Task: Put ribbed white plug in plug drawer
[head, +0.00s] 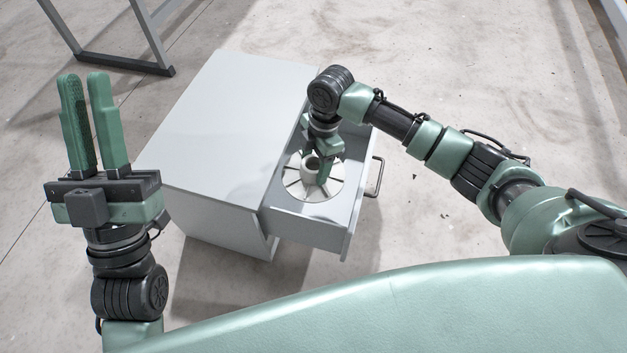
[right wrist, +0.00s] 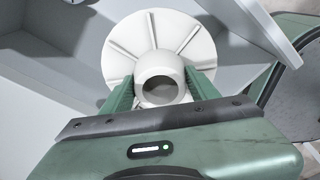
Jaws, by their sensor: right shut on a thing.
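The ribbed white plug (head: 330,187) is a round disc with raised ribs and a hollow hub. In the head view it lies within the outline of the open plug drawer (head: 312,222). My right gripper (head: 318,172) reaches down into the drawer and is shut on the plug's hub. In the right wrist view the plug (right wrist: 152,50) has its hub between the two green fingers of my right gripper (right wrist: 160,88). I cannot tell whether the disc touches the drawer floor. My left gripper (head: 87,122) points up, away from the drawer, empty, with a narrow gap between its fingers.
The drawer is pulled out of a grey cabinet (head: 226,115) with a bare flat top. A handle (head: 375,178) sticks out from the drawer front. A metal frame leg (head: 120,62) stands on the concrete floor at the back left. The floor at the right is clear.

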